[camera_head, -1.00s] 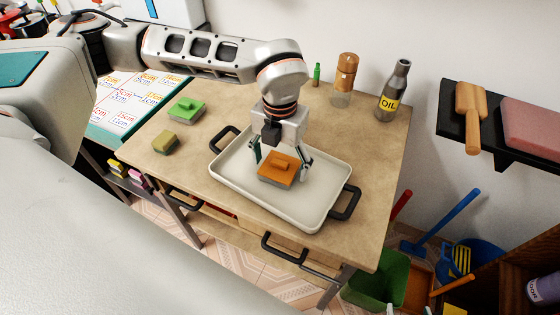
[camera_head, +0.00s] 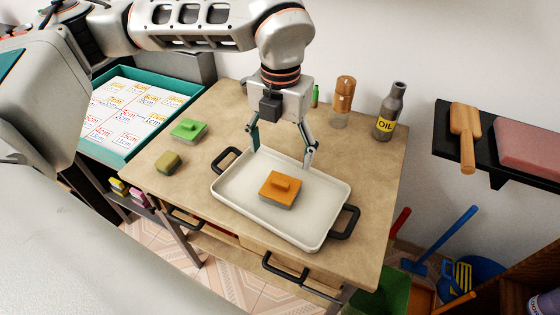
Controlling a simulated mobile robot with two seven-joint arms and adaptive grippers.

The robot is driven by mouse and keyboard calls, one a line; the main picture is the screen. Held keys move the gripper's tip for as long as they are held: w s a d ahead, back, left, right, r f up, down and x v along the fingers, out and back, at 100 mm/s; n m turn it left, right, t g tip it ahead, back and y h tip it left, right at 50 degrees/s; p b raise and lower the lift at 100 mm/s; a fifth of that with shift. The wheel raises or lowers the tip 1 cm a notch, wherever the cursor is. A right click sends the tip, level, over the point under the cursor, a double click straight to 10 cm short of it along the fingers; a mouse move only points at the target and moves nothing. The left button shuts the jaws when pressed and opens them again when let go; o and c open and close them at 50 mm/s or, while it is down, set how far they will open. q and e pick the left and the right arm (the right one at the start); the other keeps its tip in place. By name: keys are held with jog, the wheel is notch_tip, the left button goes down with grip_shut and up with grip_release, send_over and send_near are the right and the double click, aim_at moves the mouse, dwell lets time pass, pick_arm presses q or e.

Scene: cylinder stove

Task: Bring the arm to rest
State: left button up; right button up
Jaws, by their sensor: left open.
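My left gripper (camera_head: 281,154) is open and empty, above the far part of a white tray. Its arm comes in from the upper left. The white tray (camera_head: 236,192) has black handles and lies on the tan table. My right gripper is not in view.
A green block (camera_head: 188,130) and an olive block (camera_head: 168,162) lie at the left on the table (camera_head: 209,229). A pepper mill (camera_head: 343,103) and an oil bottle (camera_head: 389,113) stand at the back. A teal-rimmed board (camera_head: 133,151) is on the left; a dark shelf (camera_head: 490,172) is on the right.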

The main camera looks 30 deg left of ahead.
pick_arm(q)
jog(key=shift+r, duration=0.35)
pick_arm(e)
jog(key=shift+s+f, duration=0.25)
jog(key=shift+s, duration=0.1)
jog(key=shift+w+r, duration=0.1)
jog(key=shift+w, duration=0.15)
